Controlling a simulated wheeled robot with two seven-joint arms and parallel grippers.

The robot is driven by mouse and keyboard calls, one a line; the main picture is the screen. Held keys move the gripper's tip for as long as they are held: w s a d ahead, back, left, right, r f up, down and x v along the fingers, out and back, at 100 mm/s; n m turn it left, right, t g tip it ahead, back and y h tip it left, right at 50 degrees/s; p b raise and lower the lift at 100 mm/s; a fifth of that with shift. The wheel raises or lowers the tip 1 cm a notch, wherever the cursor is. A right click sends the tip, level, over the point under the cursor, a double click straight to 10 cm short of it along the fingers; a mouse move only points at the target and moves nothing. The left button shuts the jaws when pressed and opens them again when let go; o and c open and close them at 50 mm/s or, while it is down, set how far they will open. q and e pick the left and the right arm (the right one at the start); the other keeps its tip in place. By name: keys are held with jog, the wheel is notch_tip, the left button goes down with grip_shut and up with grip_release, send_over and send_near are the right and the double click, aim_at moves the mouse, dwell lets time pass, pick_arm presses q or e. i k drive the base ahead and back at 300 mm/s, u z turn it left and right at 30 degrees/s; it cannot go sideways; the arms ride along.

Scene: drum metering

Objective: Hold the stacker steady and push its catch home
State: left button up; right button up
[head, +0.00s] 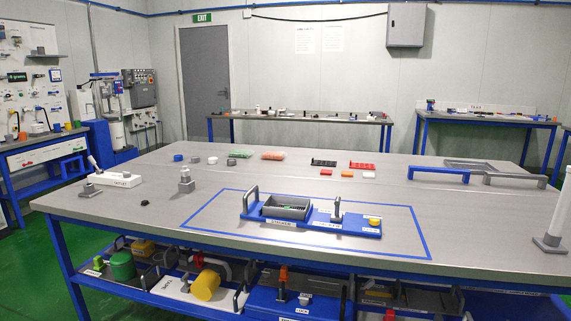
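A blue-based unit (310,223) sits on the grey table inside a blue outline; it looks like the stacker, but its small labels are too blurred to read surely. A dark upright handle (250,199) stands at its left end. A grey open tray (286,207) sits on its left half. A small grey upright lever (337,209) stands right of the tray, and a yellow round knob (375,220) is at the right end. I cannot tell which part is the catch or whether it is home. Neither of my grippers shows in this view.
A white block (122,180) and a grey fitting (186,182) stand at left on the table (160,215). Red and black racks (362,166) lie behind. Blue and grey frames (439,176) lie at back right. A white post (555,220) stands at the right edge.

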aim_at(337, 216)
jog(key=u, duration=0.45)
jog(key=i, duration=0.95)
jog(key=z, duration=0.05)
